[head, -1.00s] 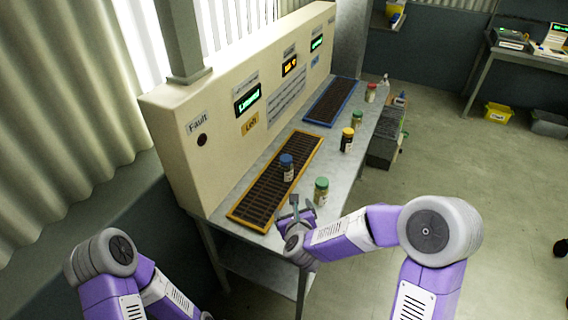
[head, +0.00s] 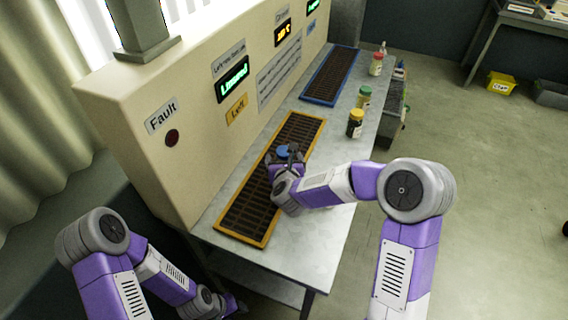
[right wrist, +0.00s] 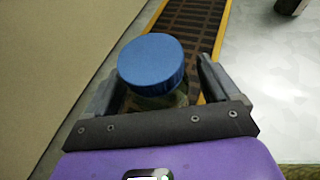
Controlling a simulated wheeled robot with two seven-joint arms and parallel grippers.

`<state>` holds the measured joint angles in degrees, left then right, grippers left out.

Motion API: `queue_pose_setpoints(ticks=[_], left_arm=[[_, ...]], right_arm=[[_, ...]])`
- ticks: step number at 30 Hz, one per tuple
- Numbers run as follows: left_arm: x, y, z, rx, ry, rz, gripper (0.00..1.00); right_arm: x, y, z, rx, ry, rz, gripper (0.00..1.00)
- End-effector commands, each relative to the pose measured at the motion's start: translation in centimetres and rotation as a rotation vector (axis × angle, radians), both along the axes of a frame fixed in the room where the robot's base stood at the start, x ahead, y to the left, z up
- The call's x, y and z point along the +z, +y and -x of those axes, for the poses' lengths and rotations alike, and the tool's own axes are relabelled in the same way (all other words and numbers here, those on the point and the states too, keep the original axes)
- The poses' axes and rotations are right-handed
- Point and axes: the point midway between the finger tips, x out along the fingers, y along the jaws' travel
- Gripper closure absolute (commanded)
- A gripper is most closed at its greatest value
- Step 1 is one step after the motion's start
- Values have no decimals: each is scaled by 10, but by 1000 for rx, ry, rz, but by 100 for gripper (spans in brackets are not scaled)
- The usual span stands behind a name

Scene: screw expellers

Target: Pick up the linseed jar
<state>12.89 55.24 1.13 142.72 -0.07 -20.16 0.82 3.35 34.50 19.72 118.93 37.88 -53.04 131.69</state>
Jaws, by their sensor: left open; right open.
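A jar with a blue lid (head: 284,151) stands on the orange-framed grate (head: 262,238). Its label is not readable now, so I cannot tell whether it is the linseed jar. My right gripper (head: 287,160) is open at this jar. In the right wrist view, the blue lid (right wrist: 152,62) lies between the two open fingers (right wrist: 155,85), the right finger apart from it. Contact on the left cannot be told. Most of the jar's body is hidden. My left gripper (head: 236,303) is open and empty, low at the left, away from the table.
A panel (head: 200,135) with a lit "Linseed" display (head: 232,79) stands behind the grate. Yellow-lidded (head: 355,123), green-lidded (head: 363,97) and red-lidded (head: 376,64) jars stand farther along the table (head: 325,215). A blue-framed grate (head: 331,75) lies beyond.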

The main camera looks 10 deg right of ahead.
Motion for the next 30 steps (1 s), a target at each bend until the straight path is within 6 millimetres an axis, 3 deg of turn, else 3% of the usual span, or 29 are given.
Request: queue_pose_setpoints(ticks=[3, 11, 24, 30], left_arm=[[-2, 0, 0, 0, 0, 0, 57], [-2, 0, 0, 0, 0, 0, 57], [-2, 0, 0, 0, 0, 0, 57], [-1, 0, 0, 0, 0, 0, 57]], right_arm=[[-4, -1, -10, 0, -1, 1, 11], [-4, -1, -11, 1, 0, 2, 13], [-3, -1, -11, 0, -3, 1, 80], [-2, -1, -11, 0, -3, 1, 83]])
